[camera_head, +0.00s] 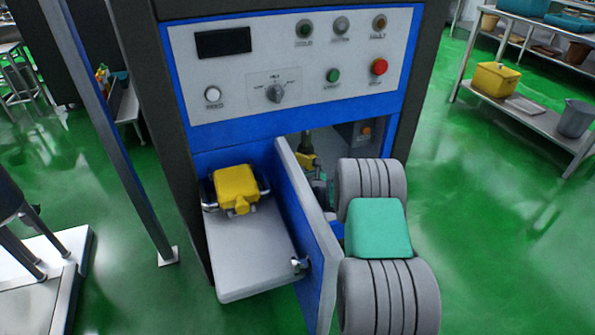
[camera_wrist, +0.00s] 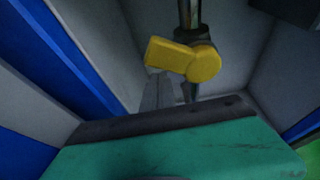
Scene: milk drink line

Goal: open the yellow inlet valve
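The yellow inlet valve handle (camera_wrist: 183,60) sits on an upright metal pipe (camera_wrist: 189,14) inside the machine's open bay. Its short lever points left and slightly up in the wrist view. In the head view the yellow handle (camera_head: 306,160) shows small behind the open blue door (camera_head: 308,225). My gripper (camera_wrist: 160,78) has its grey fingers close together, with no gap visible between them. Their tips appear just below the lever; I cannot tell whether they touch it. In the head view my gripper is mostly hidden by the door and my arm.
The open door stands just left of my arm. Left of it, a yellow-topped device (camera_head: 237,187) sits above a grey shelf (camera_head: 245,250). Above is the control panel (camera_head: 295,65) with buttons and a knob. Bay walls (camera_wrist: 285,70) enclose my gripper. Green floor is open at right.

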